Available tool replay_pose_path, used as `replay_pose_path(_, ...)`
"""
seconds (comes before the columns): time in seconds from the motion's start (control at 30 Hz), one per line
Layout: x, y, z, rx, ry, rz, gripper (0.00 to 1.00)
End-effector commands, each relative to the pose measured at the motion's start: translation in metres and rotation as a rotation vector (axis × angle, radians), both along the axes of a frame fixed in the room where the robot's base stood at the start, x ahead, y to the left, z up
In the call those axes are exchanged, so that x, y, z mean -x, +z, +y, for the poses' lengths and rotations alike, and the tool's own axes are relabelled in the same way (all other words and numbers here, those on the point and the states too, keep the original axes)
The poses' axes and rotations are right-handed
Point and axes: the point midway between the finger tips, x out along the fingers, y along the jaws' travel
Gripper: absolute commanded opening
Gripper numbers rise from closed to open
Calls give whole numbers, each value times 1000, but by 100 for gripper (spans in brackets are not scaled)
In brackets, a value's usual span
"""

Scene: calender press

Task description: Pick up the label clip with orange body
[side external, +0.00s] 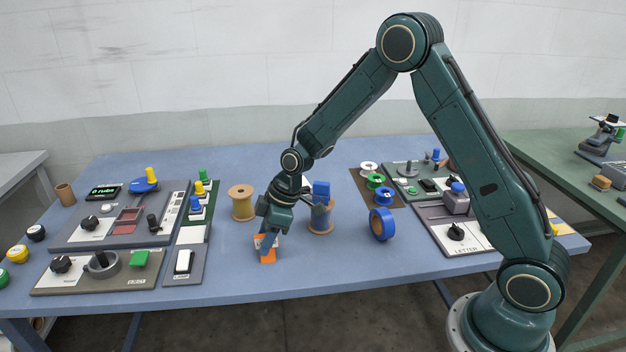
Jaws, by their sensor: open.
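The label clip with the orange body (267,257) lies on the blue table near its front edge, left of centre in the side external view. A whitish part shows at its upper left. My gripper (267,243) is open and points down right at the clip, covering part of it. I cannot tell whether the fingers touch the clip or are only around or in front of it.
A yellowish spool (242,204) stands left of my gripper, and a brown spool (320,220) with a blue piece stands close at its right. Control panels (110,217) fill the left side. The front strip right of the clip is clear.

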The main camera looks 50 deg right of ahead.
Motion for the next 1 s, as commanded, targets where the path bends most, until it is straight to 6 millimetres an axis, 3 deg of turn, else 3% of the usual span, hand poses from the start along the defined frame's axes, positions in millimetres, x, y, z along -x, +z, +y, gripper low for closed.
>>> replay_pose_path(0.07, 0, 0, 0, 0, 0, 0, 42)
replay_pose_path(0.3, 0, 0, 0, 0, 0, 0, 0)
replay_pose_path(0.73, 0, 4, 0, 0, 0, -1, 0)
replay_pose_path(1.0, -1, 28, 0, 0, 1, -5, 0)
